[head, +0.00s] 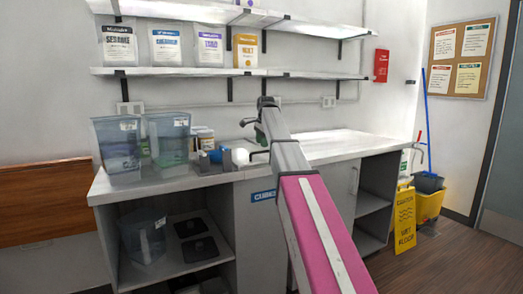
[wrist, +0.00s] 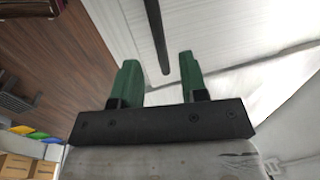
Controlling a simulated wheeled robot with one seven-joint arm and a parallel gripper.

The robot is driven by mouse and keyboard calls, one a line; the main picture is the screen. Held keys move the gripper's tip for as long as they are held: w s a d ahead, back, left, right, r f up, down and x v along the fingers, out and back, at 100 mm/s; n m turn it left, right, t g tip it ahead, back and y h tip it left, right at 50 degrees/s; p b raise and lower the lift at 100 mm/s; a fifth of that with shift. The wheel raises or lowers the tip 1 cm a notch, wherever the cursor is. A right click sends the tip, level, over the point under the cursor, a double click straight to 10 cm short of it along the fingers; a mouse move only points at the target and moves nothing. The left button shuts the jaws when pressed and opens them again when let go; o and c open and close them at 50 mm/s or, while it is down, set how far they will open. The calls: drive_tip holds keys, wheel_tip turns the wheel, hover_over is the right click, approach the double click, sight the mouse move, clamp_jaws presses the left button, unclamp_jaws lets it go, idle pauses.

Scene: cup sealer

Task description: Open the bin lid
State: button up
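Two translucent bins, the left bin (head: 117,149) and the right bin (head: 168,137), stand on the left end of the counter (head: 330,147). I cannot make out a separate lid on either, nor which bin the task means. My gripper (head: 259,131) is above the counter, right of the bins and clear of them; my arm partly hides it. In the wrist view, its two green fingers (wrist: 158,62) are apart. A thin dark rod (wrist: 154,25) ends in line with the gap; I cannot tell its distance. No grasped object shows.
Two wall shelves (head: 180,71) with labelled bags are behind. Small jars (head: 205,139) and a dark blue item (head: 216,157) lie right of the bins. Another clear bin (head: 143,240) sits on the lower shelf. A yellow floor sign (head: 405,218) and mop bucket (head: 429,205) stand right.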

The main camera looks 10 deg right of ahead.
drive_tip(key=shift+w+a+f, duration=0.1)
drive_tip(key=shift+w+f, duration=0.1)
drive_tip(key=shift+f, duration=0.8)
drive_tip(key=shift+w+f, duration=0.2)
drive_tip(key=shift+f, duration=0.8)
clamp_jaws()
hover_over(243, 149)
drive_tip(key=shift+s, duration=0.2)
unclamp_jaws()
drive_tip(key=shift+r, duration=0.15)
